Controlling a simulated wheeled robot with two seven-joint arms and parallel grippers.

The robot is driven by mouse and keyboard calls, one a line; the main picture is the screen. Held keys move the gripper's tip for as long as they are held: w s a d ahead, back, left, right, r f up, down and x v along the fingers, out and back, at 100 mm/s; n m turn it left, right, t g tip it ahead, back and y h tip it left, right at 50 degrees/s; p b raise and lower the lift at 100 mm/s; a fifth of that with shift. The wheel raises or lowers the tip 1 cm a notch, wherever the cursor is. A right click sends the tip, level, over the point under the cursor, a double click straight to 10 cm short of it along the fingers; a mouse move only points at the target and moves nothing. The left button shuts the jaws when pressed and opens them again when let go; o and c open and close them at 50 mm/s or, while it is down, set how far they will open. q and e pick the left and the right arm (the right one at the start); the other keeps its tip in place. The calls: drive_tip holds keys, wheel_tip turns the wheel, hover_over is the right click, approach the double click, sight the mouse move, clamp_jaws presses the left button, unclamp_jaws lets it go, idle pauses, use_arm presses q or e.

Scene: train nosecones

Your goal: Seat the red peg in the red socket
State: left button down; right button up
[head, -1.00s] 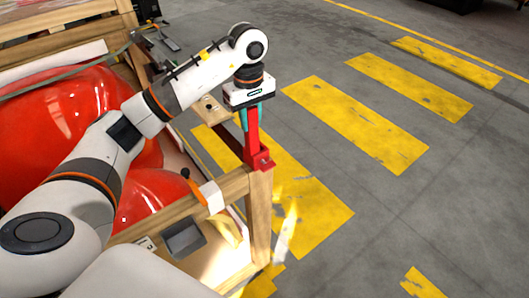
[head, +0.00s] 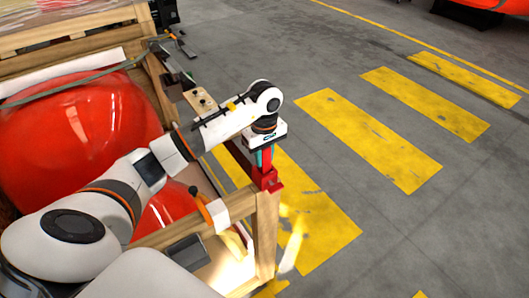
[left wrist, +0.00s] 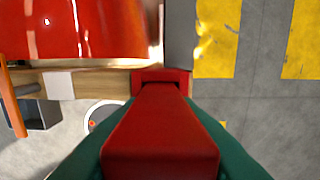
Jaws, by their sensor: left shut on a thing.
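The red peg (head: 267,158) is a straight red bar, held upright in my left gripper (head: 262,157). The gripper's teal fingers are shut on it. The red socket (head: 268,181) is fixed on top of the wooden corner post of the crate. In the head view the peg's lower end meets the socket; how deep it sits is hidden. In the left wrist view the peg (left wrist: 160,140) fills the middle between the green fingers, and the socket's red edge (left wrist: 160,77) shows just beyond it, in line. My right gripper is out of view.
The wooden crate (head: 266,235) holds large glossy red nosecones (head: 75,130). An orange-handled tool (head: 202,208) and a grey box (head: 186,251) are by the near rail. Grey floor with yellow stripes (head: 365,140) lies open to the right.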

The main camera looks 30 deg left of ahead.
use_arm(q)
drive_tip(key=shift+s+d+r, duration=0.1)
drive_tip(key=shift+s+r, duration=0.05)
drive_tip(key=c, duration=1.2)
unclamp_jaws()
drive_tip(key=shift+f, duration=0.2)
drive_tip(key=shift+o, duration=0.4)
